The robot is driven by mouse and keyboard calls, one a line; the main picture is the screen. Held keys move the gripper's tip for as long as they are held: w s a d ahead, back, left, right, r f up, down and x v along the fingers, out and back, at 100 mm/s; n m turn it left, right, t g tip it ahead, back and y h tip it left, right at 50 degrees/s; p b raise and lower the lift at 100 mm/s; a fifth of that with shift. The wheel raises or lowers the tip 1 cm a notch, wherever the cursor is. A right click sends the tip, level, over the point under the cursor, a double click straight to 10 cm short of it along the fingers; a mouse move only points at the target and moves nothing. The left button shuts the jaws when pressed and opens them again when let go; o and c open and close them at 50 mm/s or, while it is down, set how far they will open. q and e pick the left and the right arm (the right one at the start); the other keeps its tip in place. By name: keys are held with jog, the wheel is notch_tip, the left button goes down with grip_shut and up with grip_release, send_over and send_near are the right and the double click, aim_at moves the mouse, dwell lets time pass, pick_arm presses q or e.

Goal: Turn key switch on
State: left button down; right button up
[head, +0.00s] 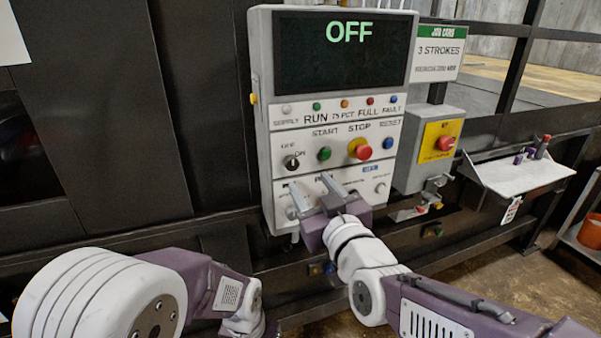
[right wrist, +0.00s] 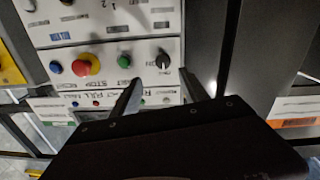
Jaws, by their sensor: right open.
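The key switch (head: 291,162) is a small black knob with OFF and ON marks, low on the left of the grey control panel (head: 262,120). The panel's screen (head: 345,50) reads OFF in green. My right gripper (head: 309,183) is open and empty, just below the key switch in the head view. In the right wrist view, the key switch (right wrist: 163,60) shows between and just beyond the two fingertips (right wrist: 162,74); I see no contact. My left arm is at the lower left of the head view, with its gripper out of sight.
Beside the key switch are a green start button (head: 324,154), a red stop button (head: 361,149) and a blue reset button (head: 388,143). A yellow-plated box with a red button (head: 445,143) is at right. A small shelf (head: 520,178) juts out farther right.

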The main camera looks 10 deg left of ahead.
aim_at(293, 165)
jog(key=p+x, duration=0.1)
jog(key=x, duration=0.2)
jog(key=p+x, duration=0.1)
jog(key=x, duration=0.2)
jog(key=a+p+x, duration=0.1)
jog(key=x, duration=0.2)
jog(key=shift+s, duration=0.15)
jog(key=shift+d, duration=0.25)
jog(key=shift+c, duration=0.5)
jog(key=shift+a, duration=0.1)
grip_shut()
pick_arm(q)
notch_tip(293, 165, up, 3)
jog(key=shift+a+r, duration=0.1)
